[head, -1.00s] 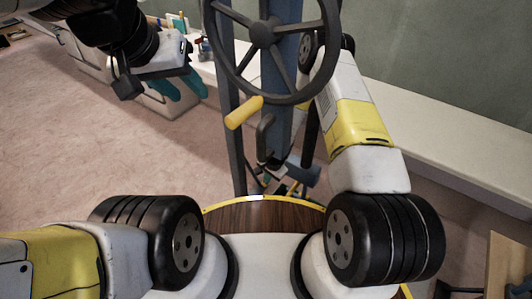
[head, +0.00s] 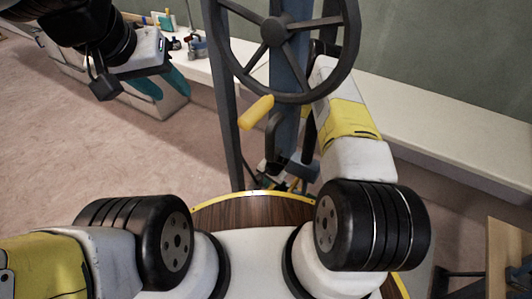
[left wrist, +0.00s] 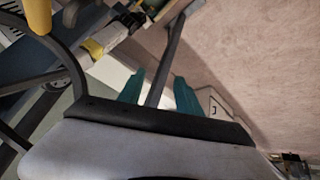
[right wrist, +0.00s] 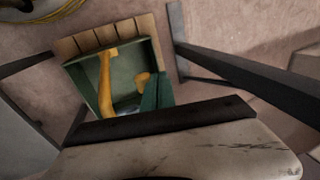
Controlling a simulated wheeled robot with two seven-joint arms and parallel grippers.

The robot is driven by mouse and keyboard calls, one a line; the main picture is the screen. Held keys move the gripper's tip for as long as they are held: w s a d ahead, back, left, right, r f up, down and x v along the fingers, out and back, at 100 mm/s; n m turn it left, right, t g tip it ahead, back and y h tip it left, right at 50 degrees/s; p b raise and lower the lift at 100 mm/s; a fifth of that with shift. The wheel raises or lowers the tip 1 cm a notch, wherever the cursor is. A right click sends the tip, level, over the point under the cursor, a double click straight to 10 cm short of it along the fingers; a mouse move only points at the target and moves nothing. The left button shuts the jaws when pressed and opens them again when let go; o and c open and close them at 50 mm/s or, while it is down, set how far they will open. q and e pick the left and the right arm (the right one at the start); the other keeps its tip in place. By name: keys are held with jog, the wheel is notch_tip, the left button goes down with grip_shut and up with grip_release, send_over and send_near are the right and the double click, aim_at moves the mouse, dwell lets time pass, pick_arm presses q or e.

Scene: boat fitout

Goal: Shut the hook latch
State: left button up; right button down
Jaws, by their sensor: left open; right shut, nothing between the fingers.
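I cannot pick out the hook latch in any view. My left gripper (head: 170,82) is at the upper left of the head view, left of the black handwheel (head: 275,32). In the left wrist view its two teal fingers (left wrist: 158,80) are apart, with a dark bar showing behind the gap and nothing held. My right arm reaches up behind the wheel in the head view, and its fingers cannot be made out there. In the right wrist view my right gripper (right wrist: 157,85) has its teal fingers together, empty, in front of a green box.
The wheel has a yellow handle (head: 256,112) and stands by dark upright posts (head: 228,140). The green box (right wrist: 130,70) holds an orange-yellow handled thing (right wrist: 106,75). A long pale bench (head: 440,135) runs along the wall. The floor at left is clear.

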jog(key=shift+s+d+f, duration=0.2)
jog(key=shift+d+f, duration=0.05)
jog(key=shift+f, duration=0.5)
dwell(1.4)
jog(key=v, duration=0.8)
jog(key=shift+f, duration=0.1)
